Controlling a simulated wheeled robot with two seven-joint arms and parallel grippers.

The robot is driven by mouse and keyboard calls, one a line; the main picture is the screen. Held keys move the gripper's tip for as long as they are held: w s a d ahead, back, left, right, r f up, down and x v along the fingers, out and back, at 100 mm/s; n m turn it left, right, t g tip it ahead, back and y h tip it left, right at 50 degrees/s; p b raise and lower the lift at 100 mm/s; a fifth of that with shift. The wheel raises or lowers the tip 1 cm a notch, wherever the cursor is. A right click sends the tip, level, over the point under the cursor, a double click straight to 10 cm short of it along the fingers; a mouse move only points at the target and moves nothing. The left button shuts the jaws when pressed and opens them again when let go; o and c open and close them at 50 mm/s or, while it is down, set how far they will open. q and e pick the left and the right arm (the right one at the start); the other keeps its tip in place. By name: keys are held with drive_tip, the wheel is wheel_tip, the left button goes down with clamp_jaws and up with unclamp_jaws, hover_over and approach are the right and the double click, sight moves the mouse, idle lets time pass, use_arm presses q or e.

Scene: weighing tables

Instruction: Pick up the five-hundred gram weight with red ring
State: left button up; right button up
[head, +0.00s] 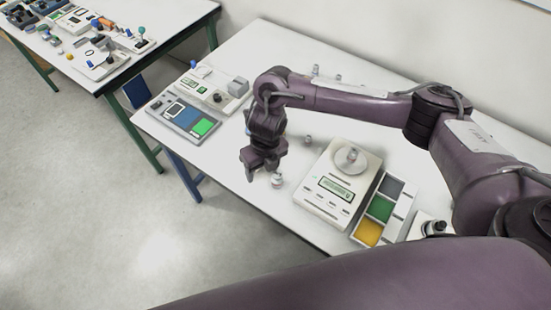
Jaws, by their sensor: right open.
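My right gripper (262,172) hangs pointing down over the near edge of the white table (240,205). It is open. A small silvery weight (277,181) stands on the table right beside its fingertips, on their right side. I cannot tell whether it is between the fingers. Another small metal weight (308,141) stands behind and to the right, apart from the gripper. A red ring is too small to make out on any weight. My left gripper is not in view.
A white scale (325,187) with a weight on its round pan is right of the gripper. A tray (402,213) with grey, green and yellow compartments stands beside it. A grey-blue device (184,118) is at left. More small weights (338,78) stand behind my arm.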

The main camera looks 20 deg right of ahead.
sight(277, 173)
drive_tip(key=d, duration=0.2)
drive_tip(key=d+r+n+h, duration=0.1)
drive_tip(key=shift+w+d, duration=0.2)
drive_tip(key=shift+w, duration=0.1)
drive_tip(key=shift+s+d+f+b, duration=0.1)
drive_tip(key=shift+f+b, duration=0.1)
drive_tip(key=shift+f, duration=0.25)
drive_tip(key=shift+s+f+b, duration=0.1)
drive_tip(key=shift+f+b, duration=0.05)
drive_tip(key=shift+f, duration=0.55)
drive_tip(key=f, duration=0.4)
drive_tip(key=shift+w+d, duration=0.1)
drive_tip(key=shift+d, duration=0.25)
drive_tip(key=shift+f, duration=0.4)
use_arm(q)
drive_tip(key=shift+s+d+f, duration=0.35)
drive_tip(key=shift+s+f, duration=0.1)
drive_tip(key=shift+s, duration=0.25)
use_arm(e)
drive_tip(key=c, duration=1.2)
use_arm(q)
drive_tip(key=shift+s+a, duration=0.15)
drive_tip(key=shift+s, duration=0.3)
use_arm(e)
drive_tip(key=shift+w+r, duration=0.1)
clamp_jaws()
